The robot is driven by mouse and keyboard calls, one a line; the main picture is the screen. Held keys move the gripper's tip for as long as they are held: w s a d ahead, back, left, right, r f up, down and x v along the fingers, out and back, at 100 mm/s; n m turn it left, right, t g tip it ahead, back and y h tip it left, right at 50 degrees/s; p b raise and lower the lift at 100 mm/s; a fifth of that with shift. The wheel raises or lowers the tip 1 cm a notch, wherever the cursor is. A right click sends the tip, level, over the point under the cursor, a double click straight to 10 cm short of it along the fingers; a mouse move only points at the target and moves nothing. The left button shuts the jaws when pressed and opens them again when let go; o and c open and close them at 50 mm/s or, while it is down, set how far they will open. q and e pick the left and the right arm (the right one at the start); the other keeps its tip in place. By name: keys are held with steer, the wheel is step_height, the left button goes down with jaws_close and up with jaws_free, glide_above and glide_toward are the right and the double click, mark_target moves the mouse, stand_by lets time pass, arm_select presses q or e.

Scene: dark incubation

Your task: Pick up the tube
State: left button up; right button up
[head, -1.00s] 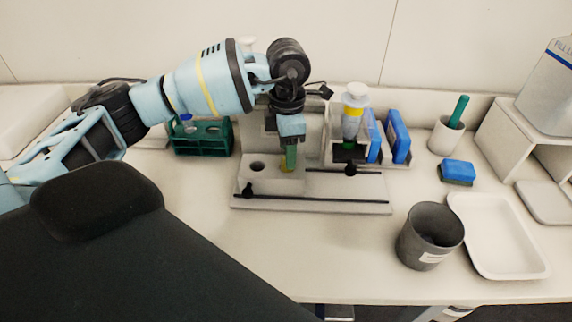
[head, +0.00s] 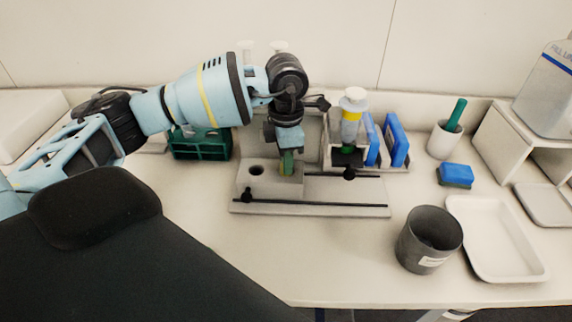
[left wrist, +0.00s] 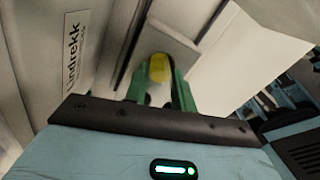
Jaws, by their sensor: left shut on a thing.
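My left gripper (head: 286,172) points down at the grey fixture (head: 310,208) in the middle of the bench, beside a round hole in its block. Its green fingers are shut on the tube, whose rounded yellow end (left wrist: 160,68) shows between them in the left wrist view. In the head view the fingers hide most of the tube. I cannot tell whether the tube touches the fixture. My right gripper is not in view.
A green rack (head: 202,145) stands left, partly behind my arm. A yellow-banded white-capped bottle (head: 352,118) and blue upright pieces (head: 395,140) stand right of the gripper. A dark grey cup (head: 428,240) and white tray (head: 490,240) are at front right. The front middle is clear.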

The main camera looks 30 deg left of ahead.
arm_select(q)
step_height(320, 180, up, 10)
steer(key=shift+r, duration=0.1)
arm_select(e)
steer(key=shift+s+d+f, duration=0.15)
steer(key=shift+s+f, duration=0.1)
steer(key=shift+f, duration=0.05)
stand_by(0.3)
